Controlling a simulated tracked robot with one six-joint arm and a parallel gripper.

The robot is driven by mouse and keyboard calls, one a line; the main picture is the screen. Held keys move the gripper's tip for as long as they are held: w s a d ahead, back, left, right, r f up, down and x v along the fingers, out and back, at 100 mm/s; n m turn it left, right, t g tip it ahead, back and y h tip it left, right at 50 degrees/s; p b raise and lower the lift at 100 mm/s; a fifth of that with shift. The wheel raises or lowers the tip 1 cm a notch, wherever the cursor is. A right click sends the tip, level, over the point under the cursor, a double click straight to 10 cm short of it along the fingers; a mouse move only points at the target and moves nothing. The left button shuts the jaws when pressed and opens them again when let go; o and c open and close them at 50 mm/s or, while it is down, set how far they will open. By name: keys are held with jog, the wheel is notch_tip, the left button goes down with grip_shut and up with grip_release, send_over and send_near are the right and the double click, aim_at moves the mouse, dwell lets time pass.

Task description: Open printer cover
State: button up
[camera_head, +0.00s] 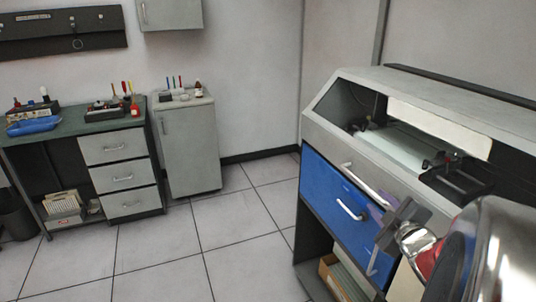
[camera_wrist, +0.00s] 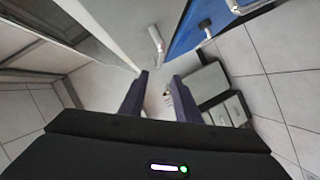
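The printer (camera_head: 345,125) is a grey cabinet at the right in the head view. Its sloped top shows a window or opening with a pale sheet inside; I cannot tell whether a clear cover lies over it. A long pale handle (camera_head: 366,185) is on the grey front strip below the window. A second handle (camera_head: 350,209) is on the blue front panel (camera_head: 325,190). My gripper (camera_wrist: 160,75) is open and empty, its two dark fingers apart. In the head view it is in front of the blue panel, partly hidden by my arm. In the wrist view a handle (camera_wrist: 156,39) lies beyond the fingertips, apart from them.
A desk with a green top (camera_head: 75,123) and drawers stands at the left, next to a small grey cabinet (camera_head: 190,147). Below the printer's blue panel is an open shelf with a cardboard box (camera_head: 328,272). The tiled floor (camera_head: 240,220) between is clear.

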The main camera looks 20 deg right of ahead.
aim_at(365, 187)
jog(key=shift+s+d+f+n+t, duration=0.15)
jog(key=shift+s+n+t, duration=0.15)
jog(key=shift+w, duration=0.1)
jog(key=x, duration=1.3)
jog(key=shift+w+f, duration=0.2)
jog(key=shift+w, duration=0.1)
jog(key=shift+c, duration=0.4)
grip_shut()
